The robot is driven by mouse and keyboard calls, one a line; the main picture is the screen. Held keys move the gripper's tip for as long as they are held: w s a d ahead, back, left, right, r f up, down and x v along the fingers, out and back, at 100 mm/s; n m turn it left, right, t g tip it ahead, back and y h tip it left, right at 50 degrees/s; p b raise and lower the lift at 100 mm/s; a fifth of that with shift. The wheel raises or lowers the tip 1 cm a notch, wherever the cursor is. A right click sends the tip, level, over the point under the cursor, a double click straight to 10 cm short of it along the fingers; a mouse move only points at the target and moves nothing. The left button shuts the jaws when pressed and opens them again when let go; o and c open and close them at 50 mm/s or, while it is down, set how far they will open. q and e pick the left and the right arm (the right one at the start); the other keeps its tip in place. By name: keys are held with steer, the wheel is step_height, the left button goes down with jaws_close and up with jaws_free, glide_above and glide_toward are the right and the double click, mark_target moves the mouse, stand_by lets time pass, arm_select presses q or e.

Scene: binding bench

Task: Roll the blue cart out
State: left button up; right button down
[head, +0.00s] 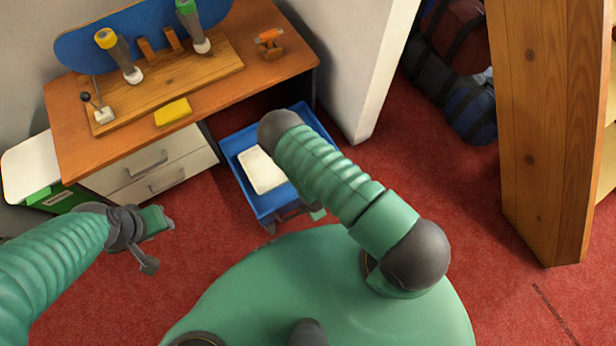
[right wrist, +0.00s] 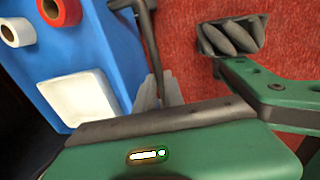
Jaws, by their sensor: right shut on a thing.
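The blue cart (head: 234,145) stands on the red floor, partly under the desk at its right end, with a white tray (head: 262,172) in it. In the right wrist view, the cart (right wrist: 95,45) fills the upper left. My right gripper (right wrist: 158,95) is shut on the cart's dark handle bar (right wrist: 150,40). In the head view, my right arm hides part of the cart and most of that gripper. My left gripper (head: 160,240) is open and empty, in front of the desk drawers, apart from the cart.
The wooden desk (head: 75,135) carries a board with tools and a yellow block (head: 172,112). A white wall panel (head: 355,65) stands close to the cart's right. Bags (head: 470,105) and a wooden post (head: 545,130) are farther right.

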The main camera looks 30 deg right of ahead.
steer(key=c, duration=1.5)
jaws_free()
steer(key=shift+o, duration=0.2)
steer(key=shift+r, duration=0.1)
steer(key=s+r+p, duration=0.3)
steer(key=r+p, duration=0.5)
steer(key=r, duration=0.8)
steer(key=shift+s+r, duration=0.1)
